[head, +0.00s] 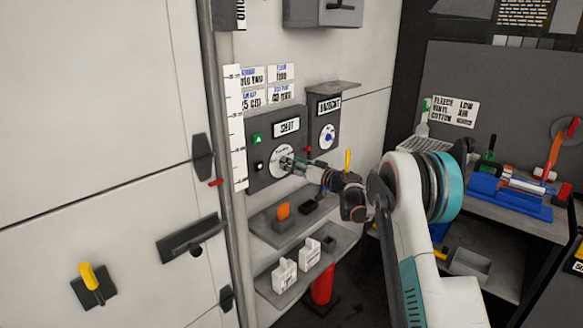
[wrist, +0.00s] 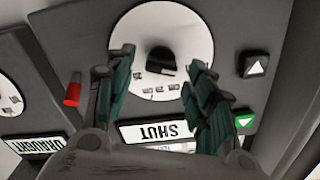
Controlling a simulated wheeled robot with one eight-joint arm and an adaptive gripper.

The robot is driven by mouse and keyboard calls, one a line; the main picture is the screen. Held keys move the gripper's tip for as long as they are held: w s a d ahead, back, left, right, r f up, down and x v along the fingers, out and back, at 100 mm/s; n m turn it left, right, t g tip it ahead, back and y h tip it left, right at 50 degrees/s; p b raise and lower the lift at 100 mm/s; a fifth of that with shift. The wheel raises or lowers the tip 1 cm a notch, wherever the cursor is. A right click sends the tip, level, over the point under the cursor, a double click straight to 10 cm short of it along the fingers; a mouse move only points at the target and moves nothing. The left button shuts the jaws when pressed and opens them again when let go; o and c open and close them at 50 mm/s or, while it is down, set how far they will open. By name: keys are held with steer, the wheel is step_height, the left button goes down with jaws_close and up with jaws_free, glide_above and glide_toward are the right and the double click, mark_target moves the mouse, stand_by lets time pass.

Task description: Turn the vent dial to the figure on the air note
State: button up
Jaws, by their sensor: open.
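A grey wall panel with a "SHUT" display (head: 287,128) carries a round white dial (head: 277,160). In the wrist view the white dial plate (wrist: 195,38) has a black knob (wrist: 161,61) and small printed marks, too small to read. My gripper (head: 287,163) reaches the dial from the right. In the wrist view my gripper (wrist: 158,72) is open, its two teal-padded fingers on either side of the knob; whether they touch it I cannot tell.
A second panel with a blue-centred dial (head: 328,136) sits right of the first, with a red knob (wrist: 72,90) between them. Shelves below (head: 265,222) hold small items. A white ruler strip (head: 235,125) runs along the panel's left. A workbench (head: 480,190) stands at right.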

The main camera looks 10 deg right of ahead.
steer(key=shift+w+a, duration=0.25)
steer(key=shift+w, duration=0.1)
steer(key=c, duration=1.1)
steer(key=shift+o, duration=0.2)
